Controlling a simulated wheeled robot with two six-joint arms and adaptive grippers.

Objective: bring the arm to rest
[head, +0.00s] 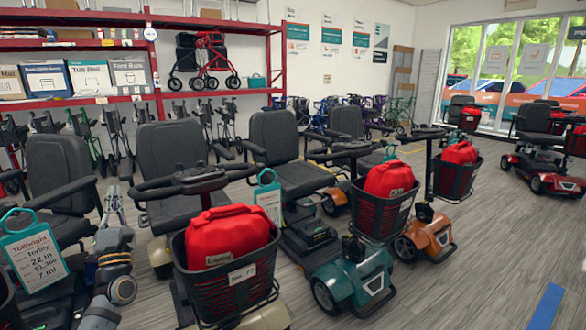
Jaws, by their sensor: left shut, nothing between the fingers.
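My left arm rises from the bottom left of the head view, grey with dark joints. Its gripper (112,198) points up at the upper end of the arm, in front of the gap between two black scooter seats. It is shut and empty, and its fingers look small at this distance. My right gripper is not in view.
Scooters with black seats stand in a row. A near basket (232,281) holds a red bag (230,247); a teal scooter (352,283) stands right of it. A price tag (35,253) hangs left of my arm. Open floor (480,270) lies at right.

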